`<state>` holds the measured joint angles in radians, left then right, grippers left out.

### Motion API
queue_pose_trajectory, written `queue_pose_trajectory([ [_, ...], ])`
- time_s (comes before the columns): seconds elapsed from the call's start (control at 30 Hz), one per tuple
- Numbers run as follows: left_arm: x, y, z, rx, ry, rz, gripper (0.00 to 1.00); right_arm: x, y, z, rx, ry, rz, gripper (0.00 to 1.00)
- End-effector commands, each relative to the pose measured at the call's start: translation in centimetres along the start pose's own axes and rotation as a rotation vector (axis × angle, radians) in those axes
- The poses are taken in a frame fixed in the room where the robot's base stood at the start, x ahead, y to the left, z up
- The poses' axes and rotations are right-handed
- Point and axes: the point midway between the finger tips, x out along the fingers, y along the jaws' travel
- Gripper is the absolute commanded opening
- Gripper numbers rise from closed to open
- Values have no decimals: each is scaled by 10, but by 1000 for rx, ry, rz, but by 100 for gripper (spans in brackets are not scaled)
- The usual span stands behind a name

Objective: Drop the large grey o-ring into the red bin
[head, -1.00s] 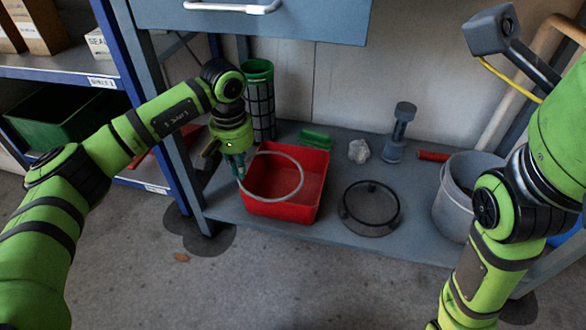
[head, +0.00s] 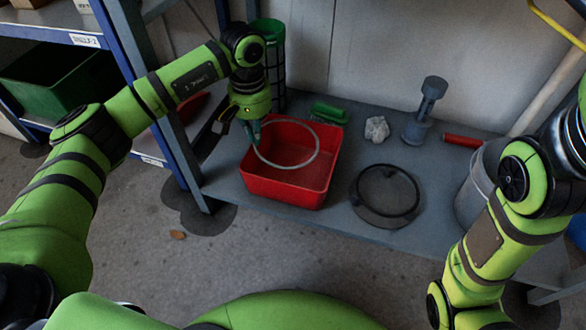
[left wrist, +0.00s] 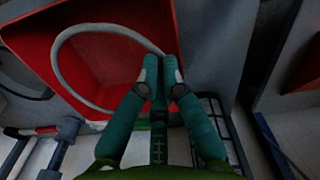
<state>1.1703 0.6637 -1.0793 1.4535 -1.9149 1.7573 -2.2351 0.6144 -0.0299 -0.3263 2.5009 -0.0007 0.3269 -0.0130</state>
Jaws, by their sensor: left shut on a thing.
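The large grey o-ring (head: 318,150) is a thin light-grey hoop. It shows over the opening of the red bin (head: 283,190), which stands on the grey shelf. My left gripper (head: 256,142) is at the bin's left side, shut on the ring's left edge. The left wrist view shows the fingertips (left wrist: 163,64) together at the o-ring (left wrist: 57,58), with the red bin (left wrist: 28,35) behind it. The ring appears to be held above the bin floor; its exact height is unclear. My right arm is at the right, but its gripper is out of view.
A green mesh cylinder (head: 268,40) stands behind the left gripper. A dark round ring-shaped part (head: 387,218), a grey post-like part (head: 424,112), a crumpled white piece (head: 377,129) and a grey bucket (head: 470,200) are right of the bin. A blue rack is at left.

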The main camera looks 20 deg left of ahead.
Motion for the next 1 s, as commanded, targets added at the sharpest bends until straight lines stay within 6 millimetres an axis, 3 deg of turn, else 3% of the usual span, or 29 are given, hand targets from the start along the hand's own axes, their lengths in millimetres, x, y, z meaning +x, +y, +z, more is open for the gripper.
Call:
queue_pose_trajectory([
  [0.1, 11, 0, 0, 0, 0, 1, 0, -6, -3, -4, 4, 2, 0, 35],
  [0.37, 10, 0, 0, 0, 0, 1, 0, -4, -4, -4, 5, 2, -2, 35],
  [0.43, 10, 0, 0, 0, 0, 1, 27, -4, -4, -4, 5, 2, -2, 35],
  [0.47, 10, 0, 0, 0, 0, 1, 35, -4, -4, -4, 5, 2, -2, 35],
  [0.83, 8, 0, 0, 0, 1, 1, 35, -5, -2, -3, 5, 2, 4, 35],
  [1.0, -14, 0, -1, 0, 5, 2, 35, -5, -3, -3, 5, 2, 2, 35],
])
